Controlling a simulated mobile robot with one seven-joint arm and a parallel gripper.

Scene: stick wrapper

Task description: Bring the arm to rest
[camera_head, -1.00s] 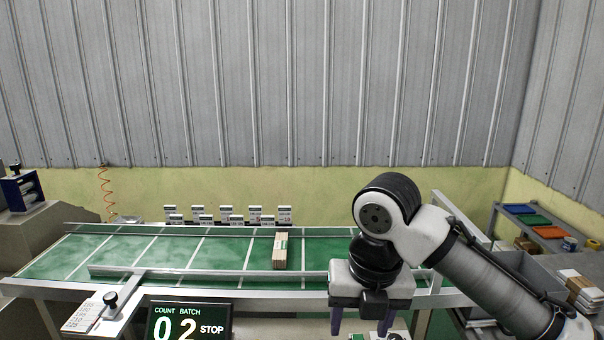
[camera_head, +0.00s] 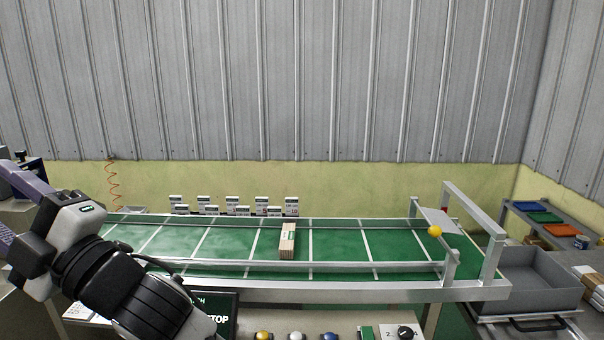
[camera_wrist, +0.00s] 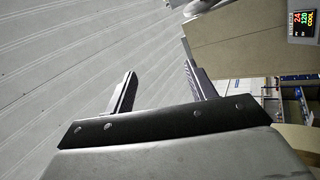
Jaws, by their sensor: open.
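My arm stands at the left of the head view, folded up in front of the conveyor. My gripper (camera_head: 12,212) points to the left there, its fingers partly cut by the picture's edge. In the wrist view my gripper (camera_wrist: 157,88) shows two dark fingers apart with nothing between them. They point towards the grey ribbed wall (camera_wrist: 60,70) and a beige machine body (camera_wrist: 235,45).
The green conveyor (camera_head: 340,242) carries one wrapped bundle of sticks (camera_head: 287,241). A grey bin (camera_head: 540,278) is at right. A control panel with coloured buttons (camera_head: 297,336) lies in front.

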